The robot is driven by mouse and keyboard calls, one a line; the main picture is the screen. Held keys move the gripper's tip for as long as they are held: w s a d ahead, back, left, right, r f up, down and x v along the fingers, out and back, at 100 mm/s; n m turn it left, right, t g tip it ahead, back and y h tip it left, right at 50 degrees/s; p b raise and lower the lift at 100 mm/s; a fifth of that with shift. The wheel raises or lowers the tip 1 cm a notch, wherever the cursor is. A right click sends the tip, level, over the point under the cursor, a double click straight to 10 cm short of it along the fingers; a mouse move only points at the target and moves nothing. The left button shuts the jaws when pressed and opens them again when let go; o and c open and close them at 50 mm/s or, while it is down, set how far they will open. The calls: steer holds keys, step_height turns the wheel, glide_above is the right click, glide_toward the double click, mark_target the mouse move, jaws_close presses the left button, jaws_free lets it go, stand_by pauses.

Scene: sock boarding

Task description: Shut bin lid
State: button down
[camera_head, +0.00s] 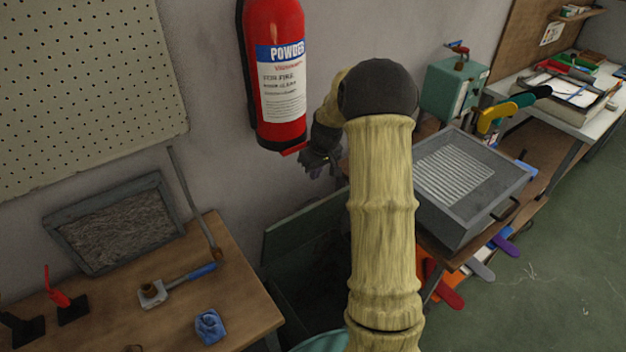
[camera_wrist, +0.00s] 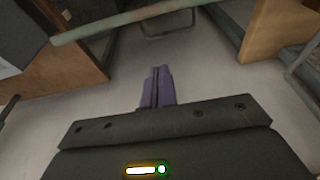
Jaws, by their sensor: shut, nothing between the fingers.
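The dark green bin (camera_head: 278,285) stands on the floor between the wooden bench and the grey box, partly hidden behind my arm. Its lid (camera_head: 300,225) is raised near the wall, and the dark inside of the bin shows. My gripper (camera_head: 322,164) is above the lid, close to the wall and just below the fire extinguisher; my arm partly covers it. In the wrist view its purple fingers (camera_wrist: 157,75) are together with nothing between them. A pale green bar (camera_wrist: 140,20) crosses the top of the wrist view; I cannot tell whether it is the lid's edge.
The red fire extinguisher (camera_head: 275,75) hangs on the wall next to my gripper. The wooden bench (camera_head: 235,295) with tools is at left. A grey metal box (camera_head: 480,205) stands at right, with coloured sock boards around it. Open green floor (camera_head: 560,260) lies at far right.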

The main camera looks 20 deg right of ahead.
steer(key=p+x, duration=0.1)
steer(key=x, duration=0.8)
steer(key=shift+f+p, duration=0.15)
steer(key=shift+p, duration=0.25)
steer(key=shift+f, duration=0.15)
